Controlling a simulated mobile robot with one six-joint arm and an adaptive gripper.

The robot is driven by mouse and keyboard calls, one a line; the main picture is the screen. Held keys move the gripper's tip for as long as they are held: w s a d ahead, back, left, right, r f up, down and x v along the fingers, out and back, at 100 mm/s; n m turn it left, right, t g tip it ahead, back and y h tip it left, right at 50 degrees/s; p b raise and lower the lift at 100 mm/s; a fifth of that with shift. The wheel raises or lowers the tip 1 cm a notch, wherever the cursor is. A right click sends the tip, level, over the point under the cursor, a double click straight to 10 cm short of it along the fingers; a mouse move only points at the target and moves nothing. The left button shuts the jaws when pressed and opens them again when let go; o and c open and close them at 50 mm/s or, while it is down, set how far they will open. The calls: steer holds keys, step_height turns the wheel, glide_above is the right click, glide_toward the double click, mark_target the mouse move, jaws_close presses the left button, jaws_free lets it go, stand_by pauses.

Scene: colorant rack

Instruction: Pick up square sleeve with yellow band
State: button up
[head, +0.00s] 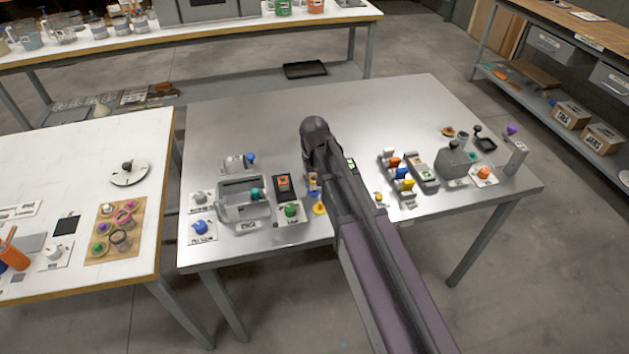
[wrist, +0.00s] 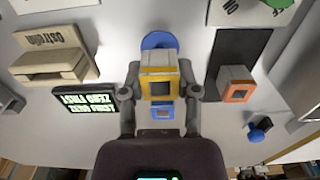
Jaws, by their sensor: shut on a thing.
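The square sleeve with the yellow band (wrist: 158,84) is a grey, open square tube, seen from above in the wrist view. My gripper (wrist: 160,90) is shut on it, with one finger against each side. In the head view my gripper (head: 314,184) is over the middle of the metal table, and the sleeve (head: 313,179) shows beside my dark arm, partly hidden. A small blue square piece (wrist: 163,112) shows just below the sleeve in the wrist view. I cannot tell whether the sleeve touches the surface.
A blue round piece (wrist: 158,40) lies just above the sleeve in the wrist view. A sleeve with an orange band (wrist: 237,90) stands on a dark pad to the right. A dark display with green text (wrist: 86,103) and a beige block (wrist: 50,62) are at left.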

step_height(320, 180, up, 2)
steer(key=shift+r+p, duration=0.1)
steer(key=shift+p, duration=0.65)
steer(key=s, duration=0.5)
steer(key=s+d, duration=0.1)
steer(key=s, duration=0.4)
steer(key=s+d, duration=0.1)
steer(key=s, duration=0.5)
steer(key=shift+d+r+p, duration=0.15)
steer(key=shift+r+p, duration=0.2)
steer(key=shift+p, duration=0.05)
steer(key=shift+w, duration=0.1)
